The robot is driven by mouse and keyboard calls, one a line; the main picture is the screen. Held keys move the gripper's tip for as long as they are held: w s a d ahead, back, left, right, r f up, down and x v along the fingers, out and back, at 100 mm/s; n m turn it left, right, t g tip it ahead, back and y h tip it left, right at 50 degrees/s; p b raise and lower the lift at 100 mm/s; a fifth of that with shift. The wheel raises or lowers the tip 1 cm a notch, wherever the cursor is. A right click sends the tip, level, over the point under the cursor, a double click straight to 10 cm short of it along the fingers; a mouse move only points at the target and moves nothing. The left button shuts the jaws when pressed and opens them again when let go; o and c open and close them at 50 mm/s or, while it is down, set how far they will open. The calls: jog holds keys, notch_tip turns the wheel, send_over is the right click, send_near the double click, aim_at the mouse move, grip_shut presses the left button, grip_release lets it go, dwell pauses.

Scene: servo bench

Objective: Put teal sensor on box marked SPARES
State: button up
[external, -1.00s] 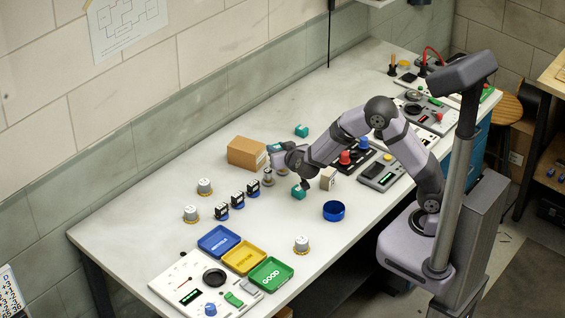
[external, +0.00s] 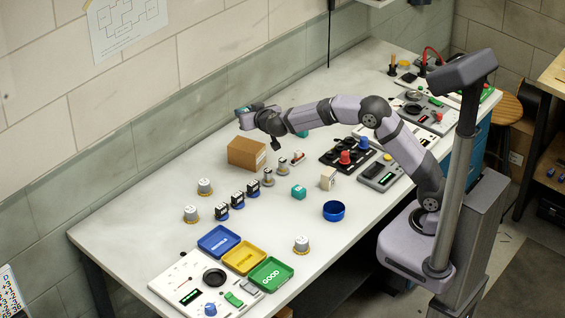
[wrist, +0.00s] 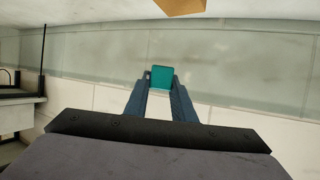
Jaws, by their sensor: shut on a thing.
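My gripper (external: 242,112) is shut on a teal sensor (wrist: 162,77), a small block held between the fingertips in the wrist view. In the external view the gripper is raised in the air above and slightly left of the brown cardboard box (external: 246,153), apart from it. The box stands on the bench near the wall; no SPARES marking can be read on it. A corner of a tan box (wrist: 180,6) shows at the top edge of the wrist view. Another teal block (external: 298,192) rests on the bench, and a third (external: 302,133) is partly hidden behind my arm.
Small metal-topped parts (external: 268,178) stand right of the box. A beige block (external: 328,179), a blue dish (external: 334,211) and control panels (external: 347,154) lie farther right. Blue, yellow and green trays (external: 243,257) are at the front. The back wall is close behind the box.

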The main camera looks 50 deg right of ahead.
aim_at(247, 145)
jog(key=shift+f+b, duration=0.85)
jog(key=shift+f, duration=4.15)
jog(key=shift+f, duration=0.2)
jog(key=o, duration=1.1)
jog(key=shift+c, duration=0.2)
jog(key=shift+r, duration=0.15)
jog(key=shift+r, duration=0.15)
jog(key=b+v, duration=0.1)
jog(key=v, duration=1.1)
jog(key=shift+r, duration=0.1)
